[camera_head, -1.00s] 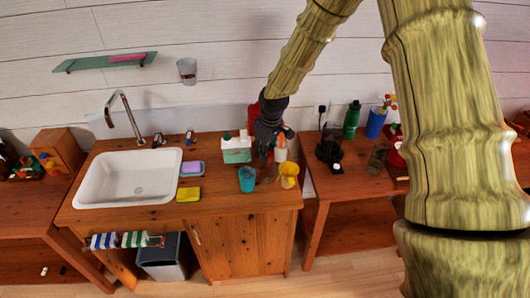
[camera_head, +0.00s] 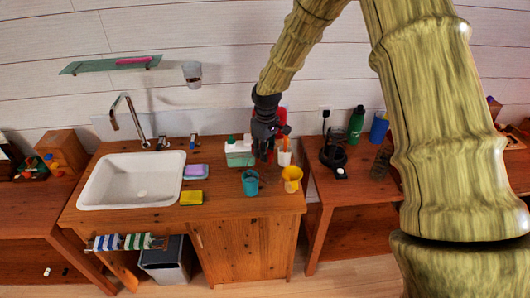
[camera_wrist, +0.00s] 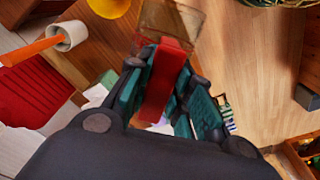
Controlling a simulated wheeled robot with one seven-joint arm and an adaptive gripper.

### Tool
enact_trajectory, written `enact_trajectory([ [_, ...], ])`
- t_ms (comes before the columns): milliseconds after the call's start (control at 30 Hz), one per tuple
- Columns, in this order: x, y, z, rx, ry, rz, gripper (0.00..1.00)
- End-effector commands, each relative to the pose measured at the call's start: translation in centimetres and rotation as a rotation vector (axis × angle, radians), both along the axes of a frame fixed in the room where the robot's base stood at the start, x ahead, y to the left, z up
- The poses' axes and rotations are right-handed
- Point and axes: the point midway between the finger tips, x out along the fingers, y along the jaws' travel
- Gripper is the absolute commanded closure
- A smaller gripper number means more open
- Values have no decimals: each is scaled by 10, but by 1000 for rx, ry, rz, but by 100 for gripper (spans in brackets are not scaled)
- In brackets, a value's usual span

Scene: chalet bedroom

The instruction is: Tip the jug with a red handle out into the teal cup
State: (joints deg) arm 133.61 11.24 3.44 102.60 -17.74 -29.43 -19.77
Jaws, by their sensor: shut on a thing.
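My gripper (camera_wrist: 160,85) is shut on the red handle (camera_wrist: 163,80) of the jug. The jug's see-through brownish body (camera_wrist: 170,22) extends beyond the fingertips, cut off by the top edge of the wrist view. In the head view my gripper (camera_head: 264,155) hangs over the right part of the wooden counter, and the jug is too dark and small there to make out its tilt. The teal cup (camera_head: 250,184) stands upright on the counter, just in front and a little left of my gripper. I cannot pick out the teal cup in the wrist view.
A yellow vessel (camera_head: 291,175) stands right of the teal cup. A white cup (camera_head: 284,158) with an orange item is behind it. A white and green container (camera_head: 239,153) stands behind left, near sponges and the sink (camera_head: 132,180). Counter in front of the teal cup is clear.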

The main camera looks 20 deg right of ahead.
Motion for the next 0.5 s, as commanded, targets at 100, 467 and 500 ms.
enact_trajectory([
  [100,2,1,1,-7,12,0,100],
  [467,8,4,3,-28,51,0,100],
  [500,8,5,4,-31,55,0,100],
])
